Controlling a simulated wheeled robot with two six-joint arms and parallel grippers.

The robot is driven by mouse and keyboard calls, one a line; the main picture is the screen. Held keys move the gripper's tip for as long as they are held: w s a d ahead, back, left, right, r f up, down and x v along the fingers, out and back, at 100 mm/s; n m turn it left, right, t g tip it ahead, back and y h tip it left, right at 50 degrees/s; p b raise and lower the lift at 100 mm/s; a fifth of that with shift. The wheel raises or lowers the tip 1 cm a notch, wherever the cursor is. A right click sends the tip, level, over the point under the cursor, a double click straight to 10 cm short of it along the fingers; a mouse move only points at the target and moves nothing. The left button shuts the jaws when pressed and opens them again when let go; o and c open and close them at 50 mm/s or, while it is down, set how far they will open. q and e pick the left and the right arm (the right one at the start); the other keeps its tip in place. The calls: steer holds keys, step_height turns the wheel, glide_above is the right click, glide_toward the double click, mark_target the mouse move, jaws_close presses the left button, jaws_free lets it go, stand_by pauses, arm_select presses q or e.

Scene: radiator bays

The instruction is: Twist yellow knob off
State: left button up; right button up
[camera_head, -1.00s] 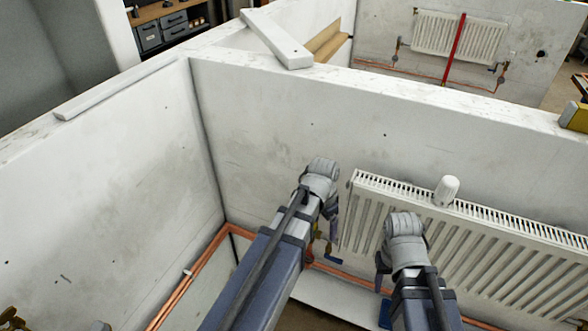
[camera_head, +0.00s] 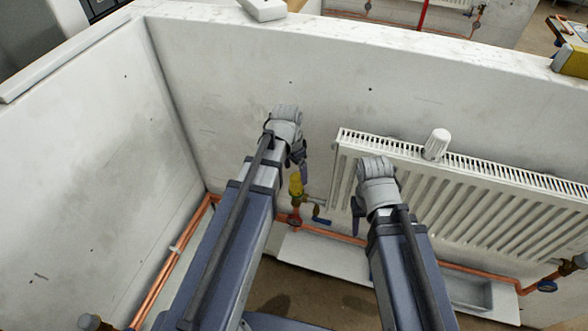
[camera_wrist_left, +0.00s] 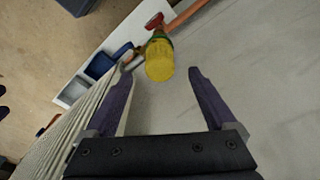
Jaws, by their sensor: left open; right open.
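The yellow knob (camera_head: 296,184) sits on a valve by the left end of the radiator, at the copper pipe. In the left wrist view the yellow knob (camera_wrist_left: 159,61) shows from its end, just beyond and between the fingertips. My left gripper (camera_head: 297,170) is above the knob, apart from it. In the left wrist view my left gripper (camera_wrist_left: 160,80) is open and empty. My right gripper (camera_head: 357,215) is in front of the radiator's left part, mostly hidden by its own wrist.
The white radiator (camera_head: 455,205) hangs on the wall, with a white cap (camera_head: 436,144) on its top. A copper pipe (camera_head: 335,234) with a red handle (camera_head: 293,219) and a blue handle (camera_head: 321,220) runs low. A white tray (camera_head: 325,255) lies below. The left wall (camera_head: 80,160) is close.

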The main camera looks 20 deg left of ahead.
mark_target(296, 176)
arm_select(q)
steer(key=f+b, duration=0.3)
steer(key=f, duration=0.1)
steer(key=shift+w+d+f+b, duration=0.2)
steer(key=shift+f+b, duration=0.15)
jaws_close()
stand_by(0.5)
steer(key=shift+f, duration=0.1)
stand_by(0.4)
steer(key=n, duration=0.5)
steer(key=shift+n+y, duration=0.3)
steer(key=n, duration=0.6)
steer(key=shift+y, duration=0.4)
